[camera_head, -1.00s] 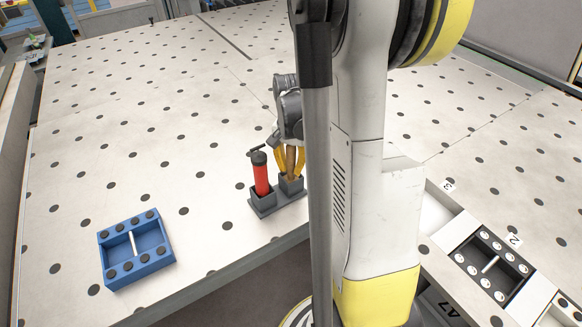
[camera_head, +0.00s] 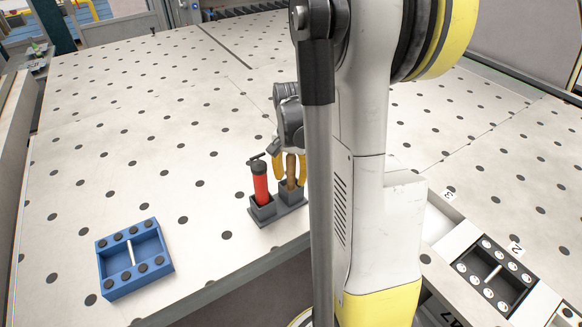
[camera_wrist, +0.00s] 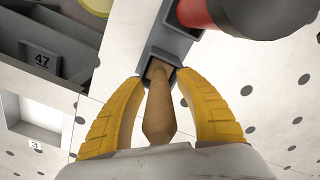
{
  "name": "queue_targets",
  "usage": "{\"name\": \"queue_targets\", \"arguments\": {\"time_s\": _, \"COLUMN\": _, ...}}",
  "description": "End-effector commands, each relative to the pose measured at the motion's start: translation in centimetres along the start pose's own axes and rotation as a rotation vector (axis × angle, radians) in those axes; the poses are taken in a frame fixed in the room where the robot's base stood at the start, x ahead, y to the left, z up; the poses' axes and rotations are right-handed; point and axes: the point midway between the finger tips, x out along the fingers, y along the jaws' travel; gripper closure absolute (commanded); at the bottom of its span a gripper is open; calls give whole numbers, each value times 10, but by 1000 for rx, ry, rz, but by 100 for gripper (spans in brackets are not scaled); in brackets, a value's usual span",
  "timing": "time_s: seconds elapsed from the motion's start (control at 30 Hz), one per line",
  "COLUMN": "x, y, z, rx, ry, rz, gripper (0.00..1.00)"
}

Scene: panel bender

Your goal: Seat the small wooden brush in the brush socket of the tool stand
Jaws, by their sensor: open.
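The small wooden brush (camera_head: 291,171) stands upright in the right-hand socket of the grey tool stand (camera_head: 282,217). In the wrist view the brush (camera_wrist: 159,110) has its far end inside the square socket (camera_wrist: 161,66). My gripper (camera_head: 291,180) is around the brush, and its yellow fingers stand apart on both sides of it. In the wrist view the open gripper (camera_wrist: 160,85) shows gaps between each finger and the handle. The stand's other socket holds a red tool with a black top (camera_head: 260,183). How deep the brush sits is hidden by the socket walls.
A blue tray (camera_head: 134,260) with black round pads lies at the left on the perforated white table (camera_head: 150,130). A dark tray (camera_head: 493,273) with white pads sits at the lower right by number labels. The table's front edge is close to the stand.

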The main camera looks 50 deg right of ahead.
Motion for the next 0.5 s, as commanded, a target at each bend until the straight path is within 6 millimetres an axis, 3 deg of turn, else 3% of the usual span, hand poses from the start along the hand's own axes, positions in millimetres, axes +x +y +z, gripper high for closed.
{"name": "queue_targets", "arguments": {"time_s": 0.5, "x": -100, "y": 0, "z": 0, "rx": 0, "ry": 0, "rz": 0, "gripper": 59}}
